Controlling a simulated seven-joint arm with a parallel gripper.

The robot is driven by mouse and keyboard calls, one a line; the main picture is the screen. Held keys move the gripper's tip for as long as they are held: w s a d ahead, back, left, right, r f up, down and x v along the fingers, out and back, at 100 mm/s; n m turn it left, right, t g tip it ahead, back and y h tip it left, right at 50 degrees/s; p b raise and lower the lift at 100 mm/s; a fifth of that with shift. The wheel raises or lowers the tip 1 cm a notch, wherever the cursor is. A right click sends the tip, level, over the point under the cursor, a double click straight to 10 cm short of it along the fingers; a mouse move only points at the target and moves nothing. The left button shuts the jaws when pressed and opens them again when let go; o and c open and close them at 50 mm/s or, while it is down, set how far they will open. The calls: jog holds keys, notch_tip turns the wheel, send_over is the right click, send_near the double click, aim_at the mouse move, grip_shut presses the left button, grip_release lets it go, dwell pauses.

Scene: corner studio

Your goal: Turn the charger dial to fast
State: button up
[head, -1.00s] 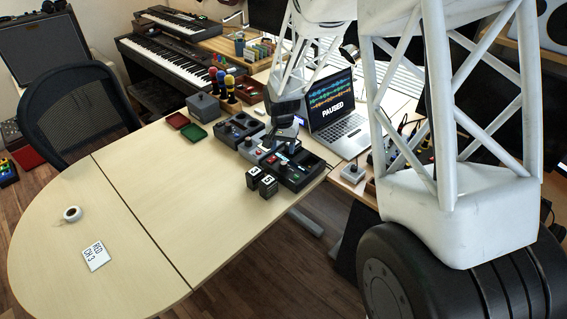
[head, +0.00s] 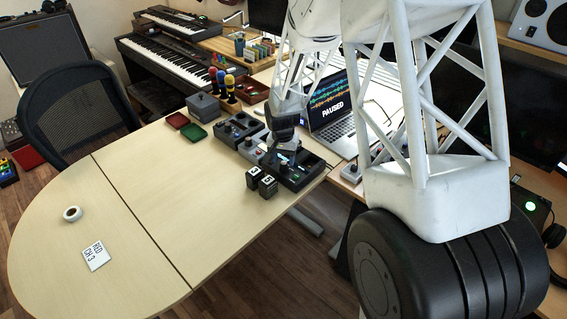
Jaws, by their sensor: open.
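Several dark boxes stand in a row near the right end of the pale table. One is a black unit with small wells (head: 235,129), one is a grey box with a red button (head: 253,153), and one is a black unit with a lit screen (head: 300,176). I cannot tell for sure which carries the charger dial; the dial and its setting are too small to read. My gripper (head: 281,152) is open and points down, low over the black unit with the screen. It hides part of that unit, and I cannot tell whether it touches anything.
Two black cubes with white labels (head: 262,181) stand at the table's front edge. A laptop (head: 335,105) reading "PAUSED" stands behind. Red and green trays (head: 193,132), a grey box (head: 203,107) and microphones stand to the left. A tape roll (head: 72,213) and a card (head: 96,255) lie on otherwise clear table.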

jog(key=shift+f, duration=1.2)
jog(key=c, duration=0.9)
